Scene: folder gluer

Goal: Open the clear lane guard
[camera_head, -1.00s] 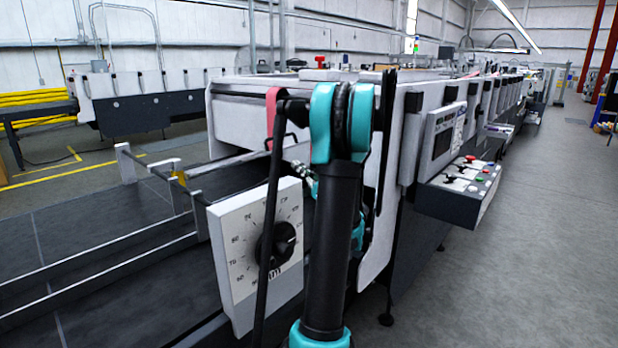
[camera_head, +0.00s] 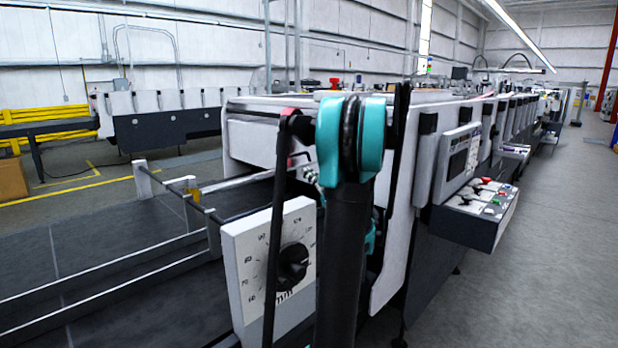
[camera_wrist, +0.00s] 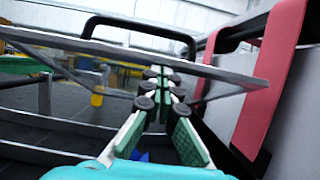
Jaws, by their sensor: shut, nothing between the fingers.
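The clear lane guard (camera_wrist: 200,68) appears in the wrist view as a thin see-through panel with a grey edge slanting across the picture. A black bar handle (camera_wrist: 140,22) stands above its far side. Red brackets (camera_wrist: 272,75) show at the right. My gripper (camera_wrist: 160,82) is shut and empty, its green-padded fingers pointing away from the camera, close to the panel edge; I cannot tell whether they touch. In the head view, my arm hides most of the guard area, and only a bit of my gripper (camera_head: 308,174) shows beside it.
A white dial box (camera_head: 262,250) stands at the front of the machine, close to my arm. A control panel with buttons (camera_head: 482,205) juts out at the right. Metal rails (camera_head: 120,275) cross the dark bed at left. The floor (camera_head: 540,270) at right is clear.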

